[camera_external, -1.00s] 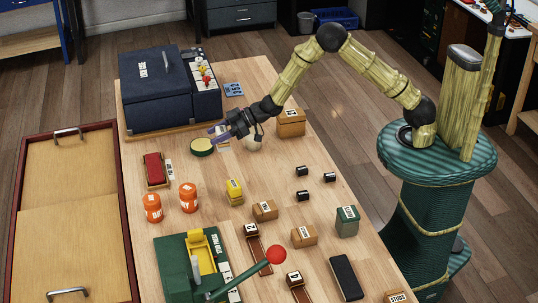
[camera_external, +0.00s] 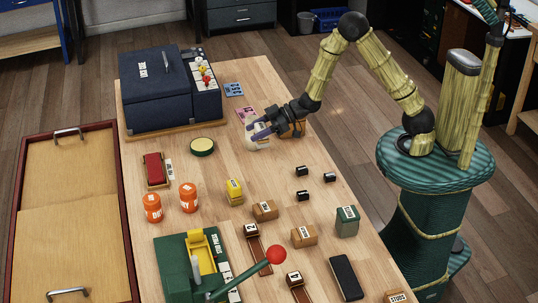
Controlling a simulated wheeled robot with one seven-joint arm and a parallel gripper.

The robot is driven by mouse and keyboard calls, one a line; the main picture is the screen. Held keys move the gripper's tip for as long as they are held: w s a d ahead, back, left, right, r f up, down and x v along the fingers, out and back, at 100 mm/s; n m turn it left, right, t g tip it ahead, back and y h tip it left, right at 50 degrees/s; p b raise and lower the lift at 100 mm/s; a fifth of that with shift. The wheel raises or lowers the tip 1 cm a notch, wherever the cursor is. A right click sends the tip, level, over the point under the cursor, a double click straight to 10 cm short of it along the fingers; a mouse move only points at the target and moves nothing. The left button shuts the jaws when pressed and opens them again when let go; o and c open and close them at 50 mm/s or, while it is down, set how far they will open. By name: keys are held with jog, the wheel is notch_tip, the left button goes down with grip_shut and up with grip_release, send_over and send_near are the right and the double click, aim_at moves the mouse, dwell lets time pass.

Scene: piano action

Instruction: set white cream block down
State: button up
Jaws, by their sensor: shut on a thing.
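The white cream block (camera_external: 257,144) is near the far right part of the wooden table, partly covered by my gripper. My gripper (camera_external: 258,134) reaches in from the right and is shut on the block. The block is at or just above the table top; I cannot tell whether it touches.
A brown box (camera_external: 293,128) stands close behind my gripper, partly hidden by the arm. A pink card (camera_external: 245,113) lies just beyond, and a green-yellow round tin (camera_external: 202,146) is to the left. Bare table (camera_external: 240,163) lies in front of the block.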

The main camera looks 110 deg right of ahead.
aim_at(257, 143)
notch_tip(257, 143, down, 5)
jog(key=shift+f, duration=0.15)
jog(key=shift+f, duration=2.05)
jog(key=shift+f+b, duration=0.2)
jog(key=shift+b, duration=0.1)
jog(key=o, duration=1)
jog(key=shift+o, duration=0.2)
jog(key=shift+r, duration=0.15)
